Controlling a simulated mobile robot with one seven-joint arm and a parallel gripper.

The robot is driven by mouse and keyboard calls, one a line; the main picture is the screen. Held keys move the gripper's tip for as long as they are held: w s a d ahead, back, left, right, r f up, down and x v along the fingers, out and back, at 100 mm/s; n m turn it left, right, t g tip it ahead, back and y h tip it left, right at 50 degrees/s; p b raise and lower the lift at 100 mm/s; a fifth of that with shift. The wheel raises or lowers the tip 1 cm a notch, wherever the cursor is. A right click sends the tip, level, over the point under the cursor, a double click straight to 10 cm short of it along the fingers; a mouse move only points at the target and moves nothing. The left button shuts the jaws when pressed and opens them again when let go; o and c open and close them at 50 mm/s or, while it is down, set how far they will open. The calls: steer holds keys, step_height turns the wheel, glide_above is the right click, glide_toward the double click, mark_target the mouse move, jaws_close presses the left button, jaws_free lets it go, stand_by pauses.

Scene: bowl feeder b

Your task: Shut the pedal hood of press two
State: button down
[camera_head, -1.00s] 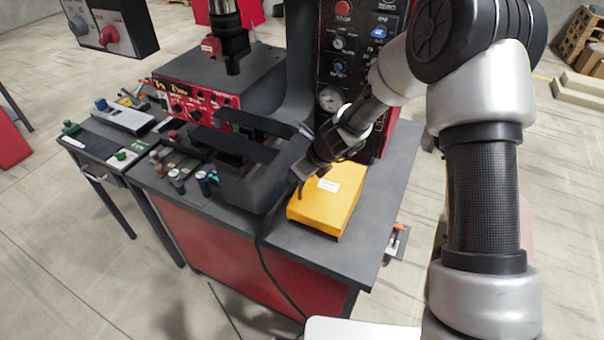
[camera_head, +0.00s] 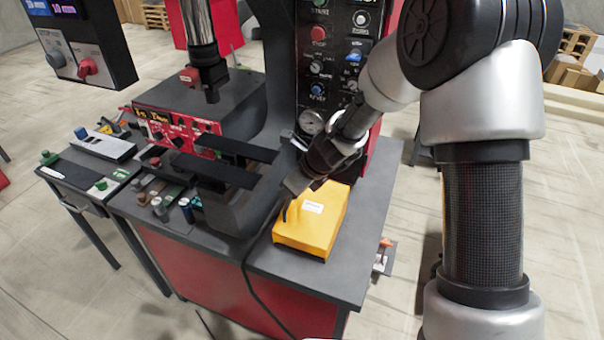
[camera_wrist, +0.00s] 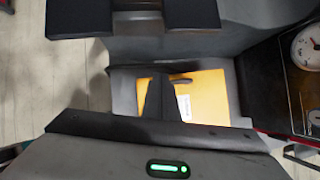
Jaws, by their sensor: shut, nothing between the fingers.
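The yellow hood (camera_head: 322,226) with a small white label sits on the grey table of the press, right of the dark press bed. It looks boxy and lies low; I cannot tell whether it is fully down. My gripper (camera_head: 289,209) is shut and empty, at the hood's left side, over its near left part. In the wrist view the yellow hood (camera_wrist: 212,94) lies beyond my dark fingers (camera_wrist: 160,92), which overlap its left part. I cannot tell whether the fingertips touch it. A pedal is not visible.
The press column with its control panel (camera_head: 333,48) and gauge stands behind the hood. Two dark bars (camera_head: 215,170) on the press bed lie left of my gripper. A black cable (camera_head: 252,285) hangs over the table front.

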steer(key=p+v, duration=0.1)
steer(key=v, duration=1)
steer(key=s+d+r+n+h, duration=0.1)
steer(key=s+d+r+n, duration=0.6)
steer(key=s+r+n, duration=0.4)
steer(key=s+d+r+n+t+h, duration=0.1)
steer(key=s+d+r+n+h, duration=0.3)
steer(key=s+d+n, duration=0.6)
steer(key=s+r+n, duration=0.1)
steer(key=n, duration=0.2)
steer(key=shift+s+d+t, duration=0.25)
steer(key=shift+d+t, duration=0.1)
steer(key=shift+t, duration=0.05)
